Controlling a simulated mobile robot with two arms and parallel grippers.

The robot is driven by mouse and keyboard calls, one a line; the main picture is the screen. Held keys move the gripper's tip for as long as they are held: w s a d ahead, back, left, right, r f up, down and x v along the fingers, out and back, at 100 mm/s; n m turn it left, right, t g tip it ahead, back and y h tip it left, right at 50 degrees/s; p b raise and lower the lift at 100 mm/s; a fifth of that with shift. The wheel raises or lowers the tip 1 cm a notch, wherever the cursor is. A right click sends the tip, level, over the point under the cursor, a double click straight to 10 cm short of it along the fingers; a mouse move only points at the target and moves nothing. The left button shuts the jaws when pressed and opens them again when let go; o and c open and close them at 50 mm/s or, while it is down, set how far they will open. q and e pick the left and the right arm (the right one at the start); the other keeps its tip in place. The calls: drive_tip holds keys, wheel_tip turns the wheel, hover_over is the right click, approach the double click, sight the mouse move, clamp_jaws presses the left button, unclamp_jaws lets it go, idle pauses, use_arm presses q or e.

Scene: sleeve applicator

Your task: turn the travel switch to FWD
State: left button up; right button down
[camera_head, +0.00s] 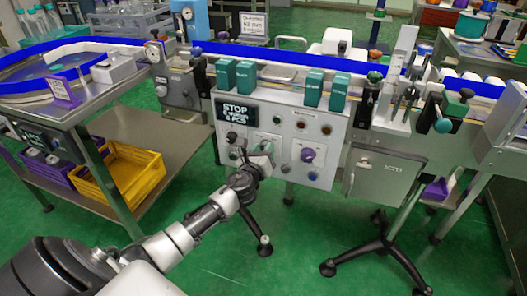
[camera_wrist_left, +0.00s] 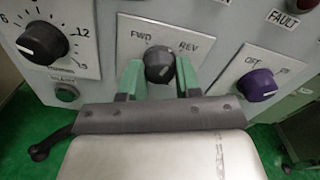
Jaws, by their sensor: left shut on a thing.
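The travel switch (camera_wrist_left: 159,64) is a dark round knob on a light plate, with FWD printed to its upper left and REV to its upper right. It is in the upper middle of the left wrist view. My left gripper (camera_wrist_left: 159,76) has its two green fingers on either side of the knob, shut on it. In the head view my left gripper (camera_head: 262,152) is at the lower middle of the grey control panel (camera_head: 330,132) and hides most of the switch. I cannot clearly tell which label the knob's pointer faces. My right gripper is not in view.
A numbered dial (camera_wrist_left: 42,44) and a green button (camera_wrist_left: 67,94) are left of the switch. A purple knob (camera_wrist_left: 257,85) marked OFF is to its right. A STOP display (camera_head: 237,112) is above. A grey box (camera_head: 384,176) stands right of the panel.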

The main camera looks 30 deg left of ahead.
use_arm(q)
drive_tip(key=n, duration=1.2)
drive_tip(key=shift+n, duration=0.4)
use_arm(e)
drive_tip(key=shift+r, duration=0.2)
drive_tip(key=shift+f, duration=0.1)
use_arm(q)
drive_tip(key=o, duration=0.9)
drive_tip(key=shift+o, duration=0.2)
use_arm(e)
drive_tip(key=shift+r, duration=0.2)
use_arm(q)
drive_tip(key=p+v, duration=0.1)
drive_tip(key=v, duration=1)
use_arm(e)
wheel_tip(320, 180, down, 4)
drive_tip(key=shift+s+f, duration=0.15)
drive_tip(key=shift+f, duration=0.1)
